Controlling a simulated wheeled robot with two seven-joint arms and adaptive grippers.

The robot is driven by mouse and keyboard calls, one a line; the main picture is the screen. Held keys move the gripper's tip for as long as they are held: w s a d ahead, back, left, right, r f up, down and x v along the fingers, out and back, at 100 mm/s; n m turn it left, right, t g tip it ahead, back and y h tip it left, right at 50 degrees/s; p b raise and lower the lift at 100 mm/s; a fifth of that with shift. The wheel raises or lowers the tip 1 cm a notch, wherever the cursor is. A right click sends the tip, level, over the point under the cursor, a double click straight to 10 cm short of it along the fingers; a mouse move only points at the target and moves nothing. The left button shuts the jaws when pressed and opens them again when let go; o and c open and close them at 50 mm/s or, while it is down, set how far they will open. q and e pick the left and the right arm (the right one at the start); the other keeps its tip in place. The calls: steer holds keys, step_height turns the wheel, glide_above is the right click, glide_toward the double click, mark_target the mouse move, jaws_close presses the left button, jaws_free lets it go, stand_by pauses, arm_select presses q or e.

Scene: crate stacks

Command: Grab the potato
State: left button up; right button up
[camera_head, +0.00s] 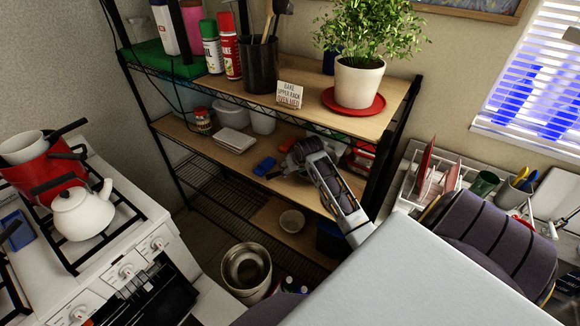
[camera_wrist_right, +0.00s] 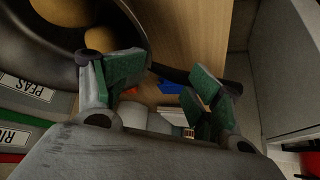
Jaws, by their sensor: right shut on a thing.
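No potato can be made out for certain in either view. In the right wrist view, tan rounded shapes (camera_wrist_right: 112,20) show in a black round pan (camera_wrist_right: 135,35). I cannot tell whether they are potatoes. My right gripper (camera_wrist_right: 165,85) has green-padded fingers beside the pan, with a dark handle (camera_wrist_right: 173,73) near the fingertips. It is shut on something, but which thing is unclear. In the head view the right gripper (camera_head: 290,160) is at the middle shelf (camera_head: 225,153), where the forearm hides part of the shelf. My left gripper is out of view.
A potted plant (camera_head: 358,82) stands on the top shelf above my right arm. A blue item (camera_head: 264,166) and white plates (camera_head: 233,141) lie left of the gripper. Labelled containers (camera_wrist_right: 30,88) crowd the wrist view's left. A stove (camera_head: 110,235) and dish rack (camera_head: 430,175) flank the shelves.

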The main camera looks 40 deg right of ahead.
steer(key=shift+s+f, duration=0.1)
steer(key=shift+f, duration=0.4)
steer(key=shift+p+x, duration=0.55)
steer(key=shift+x, duration=1.3)
steer(key=shift+w+d+f, duration=0.15)
steer(key=shift+w+f, duration=0.05)
steer(key=shift+f, duration=0.2)
steer(key=o, duration=0.6)
steer(key=shift+f, duration=0.1)
steer(key=shift+c, duration=0.2)
steer(key=c, duration=0.6)
steer(key=shift+o, duration=0.2)
steer(key=shift+s, duration=0.1)
